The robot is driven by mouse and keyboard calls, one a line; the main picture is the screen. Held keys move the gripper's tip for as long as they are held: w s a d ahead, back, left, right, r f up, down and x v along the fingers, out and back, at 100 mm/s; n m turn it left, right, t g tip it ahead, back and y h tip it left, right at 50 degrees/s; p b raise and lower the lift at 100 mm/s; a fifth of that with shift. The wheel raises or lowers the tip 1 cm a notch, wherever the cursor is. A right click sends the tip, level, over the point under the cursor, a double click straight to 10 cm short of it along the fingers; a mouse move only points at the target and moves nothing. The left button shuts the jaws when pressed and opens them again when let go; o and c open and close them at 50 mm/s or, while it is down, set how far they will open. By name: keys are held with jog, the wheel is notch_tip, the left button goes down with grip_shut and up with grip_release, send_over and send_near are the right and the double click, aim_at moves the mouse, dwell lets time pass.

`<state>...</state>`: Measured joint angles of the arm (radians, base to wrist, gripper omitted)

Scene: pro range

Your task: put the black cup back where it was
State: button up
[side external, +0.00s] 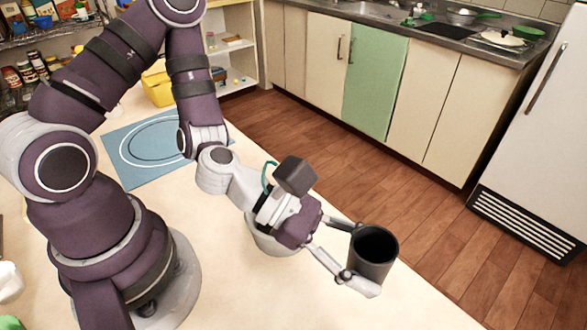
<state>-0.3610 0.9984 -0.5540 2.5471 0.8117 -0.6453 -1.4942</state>
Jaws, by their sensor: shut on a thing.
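The black cup (371,256) is upright with its open mouth facing up, at the right of the side external view. My gripper (362,258) is shut on the black cup, with one finger at its far side and one at its near side. The cup appears at or beyond the right edge of the pale table, and its height above the table cannot be told. The cup's inside is dark and its contents cannot be seen.
A pale bowl (262,238) sits on the table below my wrist, partly hidden. A blue mat (128,172) with white oval lines lies farther back. A yellow container (158,88) stands at the table's back edge. Bare table (300,295) lies in front of the bowl.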

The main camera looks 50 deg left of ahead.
aim_at(348, 312)
jog(key=shift+s+d+f, duration=0.1)
jog(key=shift+s+d, duration=0.05)
jog(key=shift+s, duration=0.15)
notch_tip(348, 312, down, 10)
jog(key=shift+r, duration=0.15)
jog(key=shift+f, duration=0.2)
dwell(0.3)
jog(key=o, duration=1.1)
jog(key=shift+o, duration=0.2)
